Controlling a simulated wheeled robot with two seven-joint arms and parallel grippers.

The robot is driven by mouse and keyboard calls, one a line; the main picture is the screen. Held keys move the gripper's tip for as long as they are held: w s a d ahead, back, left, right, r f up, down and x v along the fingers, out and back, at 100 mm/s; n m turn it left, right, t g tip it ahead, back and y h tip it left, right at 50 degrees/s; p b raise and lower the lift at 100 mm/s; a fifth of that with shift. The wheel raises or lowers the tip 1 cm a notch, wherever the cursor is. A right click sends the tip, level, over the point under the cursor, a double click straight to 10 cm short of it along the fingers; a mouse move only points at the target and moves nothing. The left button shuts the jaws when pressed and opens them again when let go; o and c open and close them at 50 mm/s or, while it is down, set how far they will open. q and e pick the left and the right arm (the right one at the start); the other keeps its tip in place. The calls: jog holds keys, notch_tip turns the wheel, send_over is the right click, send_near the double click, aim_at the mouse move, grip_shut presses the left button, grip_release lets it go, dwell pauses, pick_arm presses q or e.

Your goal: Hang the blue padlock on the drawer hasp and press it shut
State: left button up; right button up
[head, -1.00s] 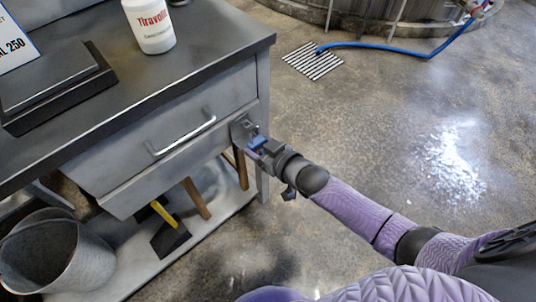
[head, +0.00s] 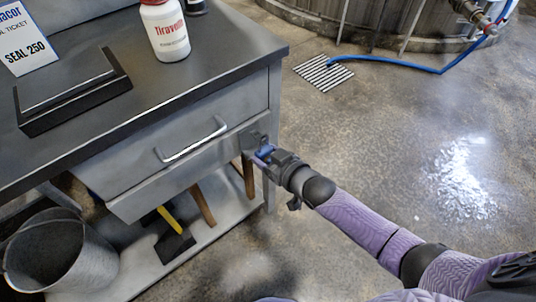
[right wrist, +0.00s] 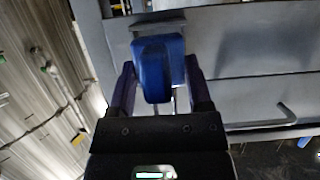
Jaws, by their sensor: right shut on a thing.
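The blue padlock (right wrist: 152,72) is between the two fingers of my right gripper (right wrist: 160,88) in the right wrist view, and the fingers are shut on it. In the head view the padlock (head: 264,152) shows as a small blue patch at the tip of my right gripper (head: 268,158). It is right at the grey drawer hasp (head: 252,140), by the right end of the drawer front (head: 190,145). In the right wrist view a grey hasp plate (right wrist: 158,26) lies just beyond the padlock. My left gripper is out of view.
A metal bucket (head: 62,258) stands below left. A lower shelf (head: 220,212) holds a yellow-handled tool. The floor at right is open.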

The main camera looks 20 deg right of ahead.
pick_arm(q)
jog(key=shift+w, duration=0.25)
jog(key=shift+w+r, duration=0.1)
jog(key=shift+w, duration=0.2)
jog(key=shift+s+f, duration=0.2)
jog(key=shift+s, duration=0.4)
pick_arm(e)
jog(key=shift+w+a, duration=0.25)
jog(key=shift+w, duration=0.25)
pick_arm(q)
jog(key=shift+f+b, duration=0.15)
jog(key=shift+b, duration=0.15)
pick_arm(e)
jog(key=shift+w, duration=0.25)
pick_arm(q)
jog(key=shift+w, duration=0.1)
pick_arm(e)
jog(key=shift+w+a, duration=0.1)
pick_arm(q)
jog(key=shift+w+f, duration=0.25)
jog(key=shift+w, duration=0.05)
pick_arm(e)
jog(key=shift+w+a, duration=0.1)
jog(key=shift+w, duration=0.2)
